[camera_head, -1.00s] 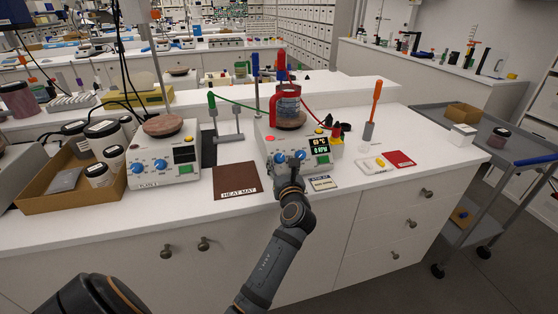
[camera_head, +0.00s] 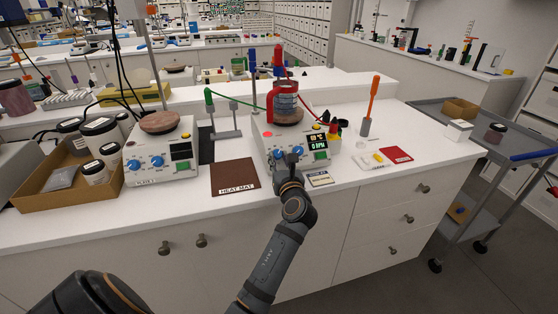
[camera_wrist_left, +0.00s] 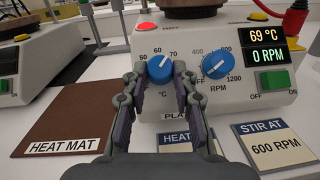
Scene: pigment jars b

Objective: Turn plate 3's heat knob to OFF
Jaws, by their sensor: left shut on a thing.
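The hotplate (camera_head: 262,140) at the counter's middle has two blue knobs and a jar (camera_head: 285,100) on top. Its name label is mostly hidden by my gripper. In the left wrist view, the heat knob (camera_wrist_left: 160,68) is on the left, its white mark pointing roughly up toward the 60 area. The display (camera_wrist_left: 267,43) reads 69 °C and 0 RPM. My left gripper (camera_head: 288,157) is at the panel front. In the wrist view its fingers (camera_wrist_left: 160,76) are closed on the heat knob's two sides. The right gripper is not in view.
The stir knob (camera_wrist_left: 217,65) is close right of the fingers. A green switch (camera_wrist_left: 273,81) is farther right. A brown heat mat (camera_head: 235,178) and another hotplate (camera_head: 160,165) stand to the left. Cards, including "STIR AT 600 RPM" (camera_wrist_left: 275,145), lie in front.

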